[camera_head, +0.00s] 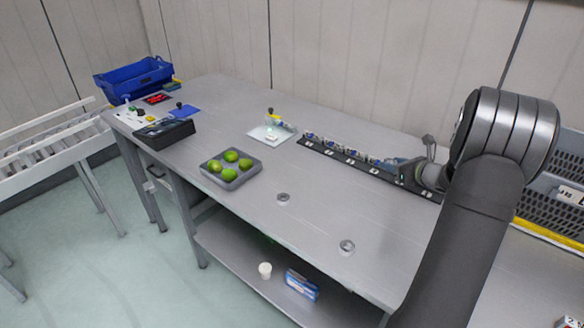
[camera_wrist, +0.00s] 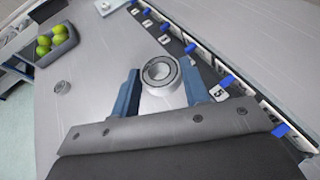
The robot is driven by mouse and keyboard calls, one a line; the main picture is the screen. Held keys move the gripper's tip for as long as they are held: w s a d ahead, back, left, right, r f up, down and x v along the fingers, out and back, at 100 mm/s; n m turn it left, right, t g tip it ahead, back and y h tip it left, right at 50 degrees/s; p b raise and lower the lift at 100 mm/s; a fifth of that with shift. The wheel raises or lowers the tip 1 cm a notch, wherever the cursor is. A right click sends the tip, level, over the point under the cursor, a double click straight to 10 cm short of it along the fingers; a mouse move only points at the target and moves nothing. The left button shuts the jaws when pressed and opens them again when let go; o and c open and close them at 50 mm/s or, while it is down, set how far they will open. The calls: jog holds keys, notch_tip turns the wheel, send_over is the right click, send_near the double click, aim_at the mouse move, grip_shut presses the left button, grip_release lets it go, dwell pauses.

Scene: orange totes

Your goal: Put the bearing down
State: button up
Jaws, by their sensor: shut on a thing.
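A silver ring-shaped bearing (camera_wrist: 160,74) sits between the blue fingers of my gripper (camera_wrist: 160,92) in the wrist view, with its round face and bore showing. My gripper is shut on it. In the head view my gripper (camera_head: 402,166) is at the right end of a dark strip; the held bearing cannot be made out there. The dark strip (camera_head: 352,160) has numbered labels and blue parts along it; in the wrist view it (camera_wrist: 175,46) runs beside and beyond the bearing. I cannot tell how high the bearing is above the surface.
Two other rings, one nearer the middle (camera_head: 283,197) and one near the front edge (camera_head: 346,246), lie on the grey table (camera_head: 220,125). A grey tray (camera_head: 232,183) holds several green fruits. A blue tote (camera_head: 133,82) stands far left. The table's front middle is mostly clear.

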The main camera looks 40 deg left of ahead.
jog(key=s+a+n+g+y, duration=0.1)
jog(key=s+a+n+g, duration=0.1)
jog(key=a, duration=0.9)
jog(key=s+a+n+g, duration=0.2)
jog(key=a+g, duration=0.1)
jog(key=a, duration=0.8)
send_over(294, 169)
jog(key=f, duration=0.6)
jog(key=shift+w+d+f, duration=0.15)
jog(key=shift+d+f, duration=0.15)
jog(key=shift+f, duration=0.05)
jog(key=shift+a+f, duration=0.35)
jog(key=shift+a, duration=0.1)
jog(key=shift+f, duration=1.9)
jog(key=shift+f, duration=0.2)
jog(key=o, duration=1.1)
